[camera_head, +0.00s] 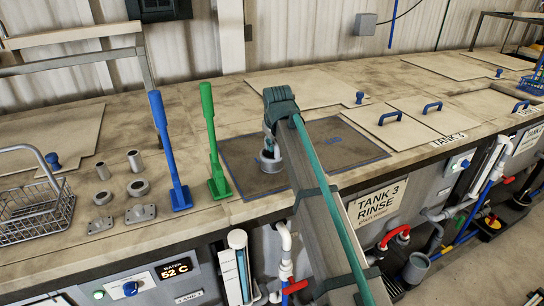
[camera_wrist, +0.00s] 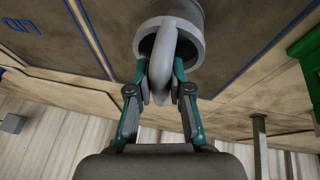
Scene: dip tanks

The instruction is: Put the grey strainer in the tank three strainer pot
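The grey strainer (camera_wrist: 165,32) is a round cup with a curved handle. In the wrist view its handle lies between the teal fingers of my gripper (camera_wrist: 161,74), which close in on both sides of it. In the head view the strainer (camera_head: 270,163) shows beside the end of my arm, over a dark blue-edged area of the bench; I cannot tell whether it touches the surface. A grey open pot (camera_head: 415,268) sits low on the bench front below the "TANK 3 RINSE" sign (camera_head: 378,203); I cannot tell if it is the tank three strainer pot.
A blue upright tool (camera_head: 165,145) and a green one (camera_head: 212,140) stand left of my gripper. A wire basket (camera_head: 35,213) and several small metal parts (camera_head: 138,188) are farther left. Pipes and a red valve handle (camera_head: 395,237) line the bench front. Lids with blue handles (camera_head: 390,116) lie right.

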